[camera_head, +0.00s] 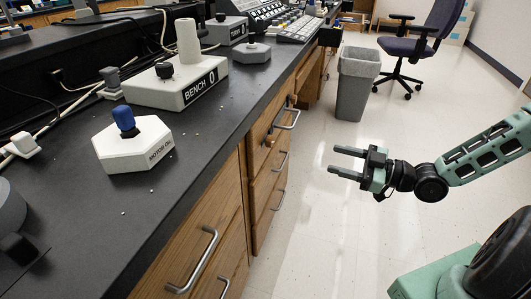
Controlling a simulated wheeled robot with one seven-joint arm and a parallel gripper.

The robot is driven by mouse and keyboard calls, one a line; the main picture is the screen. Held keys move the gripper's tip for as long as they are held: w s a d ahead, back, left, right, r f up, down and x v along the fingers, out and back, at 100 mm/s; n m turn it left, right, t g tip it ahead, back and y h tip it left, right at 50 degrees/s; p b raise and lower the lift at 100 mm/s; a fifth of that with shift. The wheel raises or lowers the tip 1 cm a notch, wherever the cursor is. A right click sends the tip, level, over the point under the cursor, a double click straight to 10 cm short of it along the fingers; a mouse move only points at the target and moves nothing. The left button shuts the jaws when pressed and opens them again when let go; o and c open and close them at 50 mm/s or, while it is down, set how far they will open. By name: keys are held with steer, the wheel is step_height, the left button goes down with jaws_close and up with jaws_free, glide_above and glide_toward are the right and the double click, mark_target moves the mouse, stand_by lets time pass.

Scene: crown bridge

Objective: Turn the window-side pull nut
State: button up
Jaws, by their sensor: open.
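Metal drawer pulls show on the wooden cabinet front below the bench: a near one (205,258), an upper farther one (293,119) and others below it. A small brass-coloured piece (269,141) sits on the cabinet front near the upper farther pull; I cannot tell whether it is a nut. No window is in view, so I cannot tell which pull is window-side. My gripper (333,160) is open and empty, in the air over the floor, to the right of the cabinet and apart from it. Its two dark fingers point left toward the drawer fronts.
The black benchtop (225,135) carries a MOTOR OIL block with a blue knob (125,120), a BENCH 0 block (190,92) and several devices. A grey bin (355,85) and an office chair (410,48) stand behind my gripper. The floor (310,235) beside the cabinet is clear.

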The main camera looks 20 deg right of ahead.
mark_target(273, 143)
steer(key=b+x, duration=0.3)
steer(key=x, duration=1.4)
steer(key=shift+a, duration=0.1)
